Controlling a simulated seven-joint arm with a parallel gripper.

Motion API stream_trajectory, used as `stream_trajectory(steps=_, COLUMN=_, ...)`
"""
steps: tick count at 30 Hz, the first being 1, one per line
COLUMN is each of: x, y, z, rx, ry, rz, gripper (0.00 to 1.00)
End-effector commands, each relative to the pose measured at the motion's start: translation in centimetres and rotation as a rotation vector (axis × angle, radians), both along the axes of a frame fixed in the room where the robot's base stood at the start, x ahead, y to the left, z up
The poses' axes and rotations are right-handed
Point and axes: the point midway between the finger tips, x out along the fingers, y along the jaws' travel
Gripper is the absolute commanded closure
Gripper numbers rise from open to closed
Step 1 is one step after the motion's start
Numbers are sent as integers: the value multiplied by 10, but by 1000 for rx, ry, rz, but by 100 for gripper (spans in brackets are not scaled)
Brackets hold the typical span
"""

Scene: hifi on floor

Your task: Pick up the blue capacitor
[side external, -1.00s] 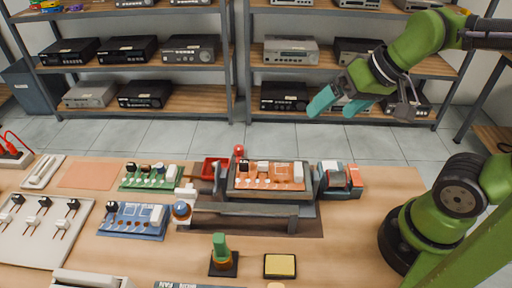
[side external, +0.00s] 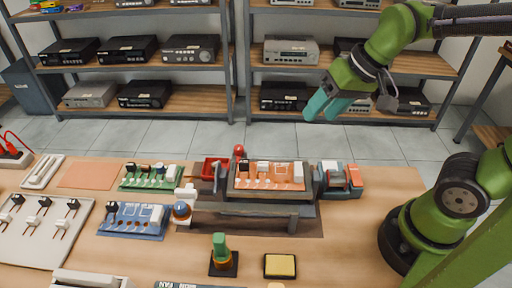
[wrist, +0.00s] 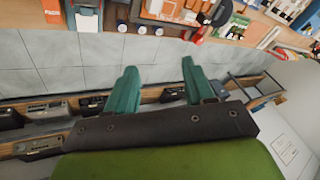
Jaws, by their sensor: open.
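My gripper (side external: 328,106) is open and empty, high above and beyond the far right of the workbench, well away from the blue board. In the wrist view my green fingers (wrist: 158,67) are spread apart with only floor and shelving behind them. I cannot make out the blue capacitor in the wrist view.
An orange board (side external: 268,176) sits in a raised holder mid-bench. A green board (side external: 148,177) lies behind the blue one. A grey panel with switches (side external: 42,230) lies left. Shelves of hi-fi units stand behind.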

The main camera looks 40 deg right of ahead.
Motion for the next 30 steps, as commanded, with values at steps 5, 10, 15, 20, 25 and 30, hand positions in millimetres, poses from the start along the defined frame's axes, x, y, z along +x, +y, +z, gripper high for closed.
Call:
stream_trajectory(steps=5, x=49, y=17, z=-19, rx=-7, ry=204, rz=-75, gripper=47)
stream_trajectory(steps=10, x=92, y=31, z=-44, rx=-45, ry=369, rz=-233, gripper=47)
stream_trajectory(steps=15, x=126, y=37, z=-58, rx=-83, ry=459, rz=-445, gripper=47)
stream_trajectory(steps=20, x=130, y=33, z=-48, rx=-65, ry=476, rz=-601, gripper=47)
stream_trajectory(steps=25, x=128, y=33, z=-70, rx=-62, ry=484, rz=-619, gripper=47)
stream_trajectory(steps=30, x=128, y=33, z=-108, rx=-61, ry=485, rz=-618, gripper=47)
